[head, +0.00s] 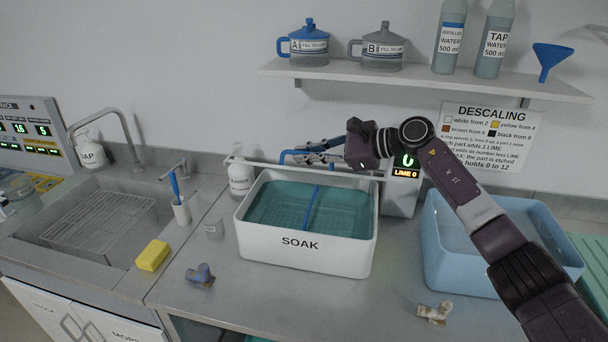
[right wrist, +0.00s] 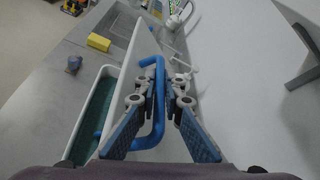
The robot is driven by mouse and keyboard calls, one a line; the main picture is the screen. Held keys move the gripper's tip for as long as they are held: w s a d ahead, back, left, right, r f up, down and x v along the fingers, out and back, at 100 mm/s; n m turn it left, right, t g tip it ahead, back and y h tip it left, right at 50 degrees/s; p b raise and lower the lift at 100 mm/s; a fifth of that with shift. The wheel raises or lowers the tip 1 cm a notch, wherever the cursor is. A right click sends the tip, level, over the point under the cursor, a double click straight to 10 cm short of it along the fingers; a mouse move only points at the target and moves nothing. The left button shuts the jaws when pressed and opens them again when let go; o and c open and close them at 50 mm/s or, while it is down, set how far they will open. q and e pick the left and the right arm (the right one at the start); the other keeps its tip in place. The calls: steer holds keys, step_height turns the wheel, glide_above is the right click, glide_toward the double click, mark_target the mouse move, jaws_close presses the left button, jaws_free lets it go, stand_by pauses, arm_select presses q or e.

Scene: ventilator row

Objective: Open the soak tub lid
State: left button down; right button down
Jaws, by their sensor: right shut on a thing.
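The white soak tub (head: 305,255) stands on the counter, its top open over teal liquid (head: 270,208). Its white lid stands raised, roughly upright, along the tub's back edge, and shows as a white panel in the right wrist view (right wrist: 137,62). The lid's blue handle (head: 286,155) is on the far side; it also shows in the right wrist view (right wrist: 158,100). My right gripper (head: 318,152) is behind the tub, its fingers (right wrist: 160,92) shut on the blue handle. My left gripper is not in view.
A blue basin (head: 448,250) stands to the right. A grey display unit (head: 403,190) is close behind the tub's right end. A white bottle (head: 240,177) is at the back left. A shelf (head: 420,80) with jugs and bottles hangs above. A yellow sponge (head: 152,256) lies left.

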steer(key=shift+w+d+r, duration=0.15)
steer(key=shift+w+r, duration=0.35)
steer(key=shift+r, duration=0.1)
steer(key=c, duration=2.3)
jaws_free()
steer(key=shift+v, duration=6.05)
steer(key=shift+f, duration=0.1)
